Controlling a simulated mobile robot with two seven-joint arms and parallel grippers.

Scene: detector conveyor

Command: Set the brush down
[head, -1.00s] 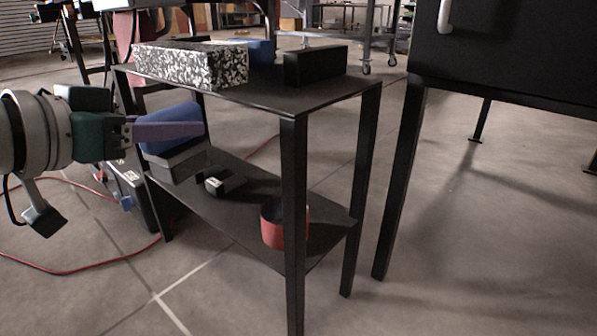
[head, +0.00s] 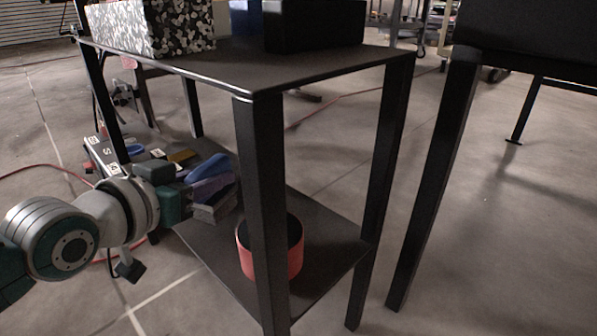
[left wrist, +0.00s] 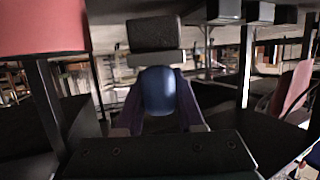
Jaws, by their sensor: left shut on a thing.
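My left gripper (head: 222,178), with purple fingers, is shut on the brush, which has a blue upper part (head: 208,164) and a grey block-like underside (head: 214,208). It holds the brush low over the left part of the stand's lower shelf (head: 318,275). I cannot tell whether the underside touches the shelf. In the left wrist view the blue part (left wrist: 158,92) sits between the two purple fingers. My right gripper is not in view.
A red round container (head: 262,262) stands on the lower shelf, right of the brush, partly behind the near leg (head: 258,190). The upper shelf (head: 300,72) holds a speckled box (head: 150,28) and a black box (head: 315,22). The shelf right of the container looks clear.

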